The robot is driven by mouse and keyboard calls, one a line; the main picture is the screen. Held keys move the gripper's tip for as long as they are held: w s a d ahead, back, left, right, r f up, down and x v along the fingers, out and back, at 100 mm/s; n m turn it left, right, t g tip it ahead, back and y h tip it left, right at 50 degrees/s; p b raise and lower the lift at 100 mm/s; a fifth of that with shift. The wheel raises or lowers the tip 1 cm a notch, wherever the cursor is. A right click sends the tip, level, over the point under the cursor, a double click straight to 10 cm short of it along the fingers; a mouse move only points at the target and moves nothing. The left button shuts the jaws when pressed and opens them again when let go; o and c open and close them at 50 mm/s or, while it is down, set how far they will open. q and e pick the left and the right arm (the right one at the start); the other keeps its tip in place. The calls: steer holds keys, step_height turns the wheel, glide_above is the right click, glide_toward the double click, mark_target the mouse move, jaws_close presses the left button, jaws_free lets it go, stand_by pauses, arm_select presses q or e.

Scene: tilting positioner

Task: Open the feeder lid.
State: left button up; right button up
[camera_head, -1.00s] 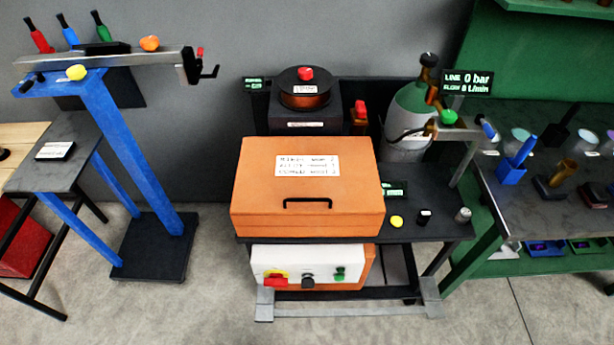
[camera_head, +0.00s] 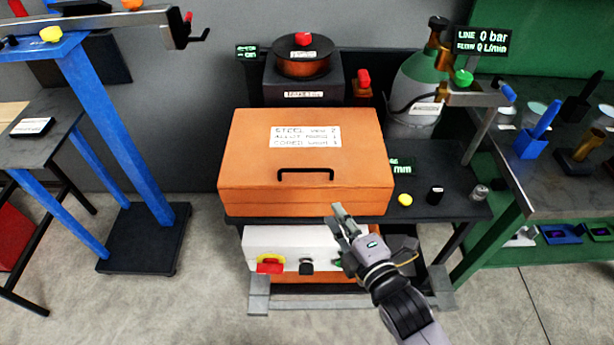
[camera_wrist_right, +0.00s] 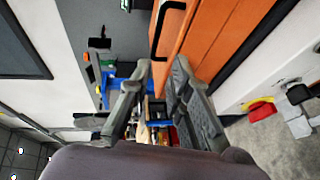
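The feeder is an orange box on the dark bench, and its orange lid (camera_head: 250,150) is shut. A black bar handle (camera_head: 305,171) is on the lid's front, below a white label. My right gripper (camera_head: 337,216) is just below and in front of the box's lower front edge, to the right of the handle's middle, apart from the handle. In the right wrist view the handle (camera_wrist_right: 158,25) shows beyond the fingers, and the gripper (camera_wrist_right: 162,66) has its fingers spread with nothing between them. My left gripper is not in view.
Below the box is a white control panel (camera_head: 288,242) with a red and yellow switch (camera_head: 270,265), partly behind my right gripper. A spool (camera_head: 303,65) stands behind the box. A gas cylinder (camera_head: 418,85) stands behind right. A yellow button (camera_head: 405,199) sits right of the box.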

mark_target(308, 172)
steer(key=p+x, duration=0.2)
steer(key=x, duration=1.5)
steer(key=shift+w+a+r, duration=0.1)
steer(key=shift+c, duration=0.2)
jaws_close()
